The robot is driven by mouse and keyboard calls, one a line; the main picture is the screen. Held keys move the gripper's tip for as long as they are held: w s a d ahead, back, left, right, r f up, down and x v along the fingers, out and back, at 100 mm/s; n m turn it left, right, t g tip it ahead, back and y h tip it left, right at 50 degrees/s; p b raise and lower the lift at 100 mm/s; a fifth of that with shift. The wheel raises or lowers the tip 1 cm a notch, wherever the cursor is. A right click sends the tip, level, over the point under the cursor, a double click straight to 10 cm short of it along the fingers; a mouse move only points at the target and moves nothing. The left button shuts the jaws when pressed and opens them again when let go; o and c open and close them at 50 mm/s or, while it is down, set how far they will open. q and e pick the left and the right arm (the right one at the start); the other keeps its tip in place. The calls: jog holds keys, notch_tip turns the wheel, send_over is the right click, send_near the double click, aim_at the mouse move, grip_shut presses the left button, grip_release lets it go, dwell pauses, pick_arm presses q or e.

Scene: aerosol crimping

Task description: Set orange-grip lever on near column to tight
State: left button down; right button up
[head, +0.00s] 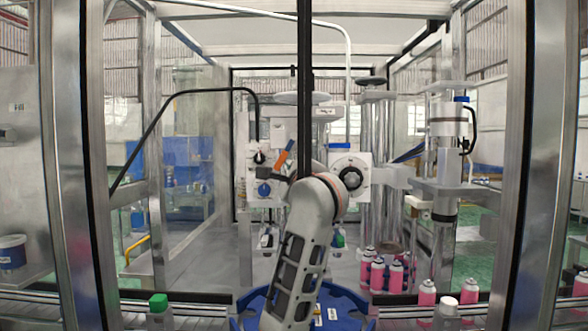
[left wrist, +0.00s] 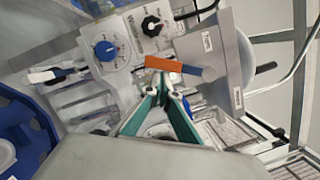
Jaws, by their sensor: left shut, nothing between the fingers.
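The lever with the orange grip (head: 281,160) shows left of the centre column in the head view, with a blue part beside the orange. In the left wrist view the orange grip (left wrist: 165,63) lies nearly level across the picture, its blue part to the right by a grey plate. My left gripper (left wrist: 163,82) has green fingers drawn together at the tips, with nothing between them. The tips are right at the orange grip's lower edge; I cannot tell whether they touch it. In the head view my own arm hides the fingers. My right gripper is not in view.
A white panel has a blue knob (left wrist: 105,50) and a black knob (left wrist: 151,26), close to the lever. A white box with a round dial (head: 350,173) stands to the right. Pink cans (head: 377,274) stand at lower right. Metal posts frame the cell.

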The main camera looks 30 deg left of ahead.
pick_arm(q)
jog(key=shift+s+a+r+m, duration=0.15)
jog(key=shift+s+a+m, duration=0.2)
jog(key=shift+m, duration=0.35)
jog(key=shift+s+a+r+m+t+h+p, duration=0.1)
jog(key=shift+s+a+r+m+t+p, duration=0.3)
jog(key=shift+a+r+m, duration=0.45)
jog(key=shift+s+a+r+m+t+h+p, duration=0.1)
jog(key=shift+s+a+r+m+t+p, duration=0.15)
jog(key=shift+s+a+r+m, duration=0.6)
jog(key=shift+s+a+r+m+t+h+p, duration=0.1)
jog(key=shift+a+r+m+t+p, duration=0.35)
jog(key=shift+m, duration=0.75)
jog(key=shift+a+r, duration=0.15)
jog(key=shift+r, duration=0.15)
jog(key=shift+f, duration=0.1)
